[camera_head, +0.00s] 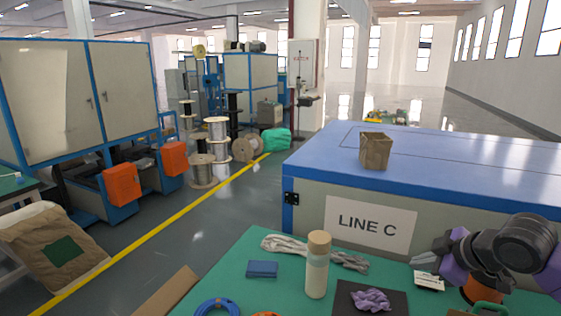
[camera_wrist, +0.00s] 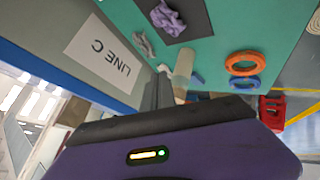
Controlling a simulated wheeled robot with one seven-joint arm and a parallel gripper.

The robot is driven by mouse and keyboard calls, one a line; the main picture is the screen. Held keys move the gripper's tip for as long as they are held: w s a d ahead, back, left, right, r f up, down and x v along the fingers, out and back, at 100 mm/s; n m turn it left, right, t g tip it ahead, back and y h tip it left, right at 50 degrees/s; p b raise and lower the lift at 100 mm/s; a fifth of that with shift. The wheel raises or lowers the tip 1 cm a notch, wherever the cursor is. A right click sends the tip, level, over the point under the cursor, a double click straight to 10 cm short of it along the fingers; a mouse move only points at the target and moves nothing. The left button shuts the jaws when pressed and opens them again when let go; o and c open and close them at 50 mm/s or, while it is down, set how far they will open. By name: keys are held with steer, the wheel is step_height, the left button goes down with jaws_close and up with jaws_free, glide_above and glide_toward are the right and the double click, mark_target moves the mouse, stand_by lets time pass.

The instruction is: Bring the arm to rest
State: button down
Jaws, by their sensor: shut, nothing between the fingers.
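My gripper (camera_head: 420,260) is in the right part of the head view, at the end of my purple and black arm. It is in front of the beige machine side, over the back right of the green table (camera_head: 225,275). Its fingers are together with nothing between them. In the wrist view, the gripper (camera_wrist: 162,74) points toward the table, its closed fingers partly covering the pale bottle (camera_wrist: 184,62). In the head view, the bottle (camera_head: 317,272) stands upright with a cork-coloured lid, apart from the gripper.
A purple crumpled piece (camera_head: 371,299) lies on a black mat. A blue pad (camera_head: 262,269), a blue coil (camera_head: 218,307) and grey bundles lie on the table. The blue-topped machine (camera_head: 480,155) behind carries a brown paper bag (camera_head: 375,151) and a LINE C sign (camera_head: 370,226).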

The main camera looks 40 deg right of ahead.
steer(key=w+a+r+t, duration=0.2)
steer(key=w+r+t, duration=0.3)
steer(key=w+r, duration=0.4)
steer(key=w+a+r+m+t+h, duration=0.3)
steer(key=a+r+m+t, duration=0.15)
steer(key=r, duration=0.35)
steer(key=w+a+r+m+t+h, duration=0.3)
steer(key=a+r+t, duration=0.15)
steer(key=r, duration=0.35)
steer(key=s+a+f+m+g+h, duration=0.1)
steer(key=s+a+f+m+g, duration=0.15)
steer(key=s+a+f, duration=0.45)
steer(key=s+a+f+m+g+h, duration=0.1)
steer(key=s+a+f+m+g, duration=0.15)
steer(key=a+f, duration=0.8)
steer(key=s+a+f+n+g+y, duration=0.1)
steer(key=s+a+f+n+y, duration=0.4)
steer(key=s, duration=0.4)
steer(key=s+a+f+n+g+y, duration=0.1)
steer(key=s+a+f+n+y, duration=0.4)
steer(key=s+a+f, duration=0.3)
steer(key=shift+s+f+y, duration=0.4)
steer(key=shift+f+y, duration=0.3)
steer(key=shift+f, duration=0.2)
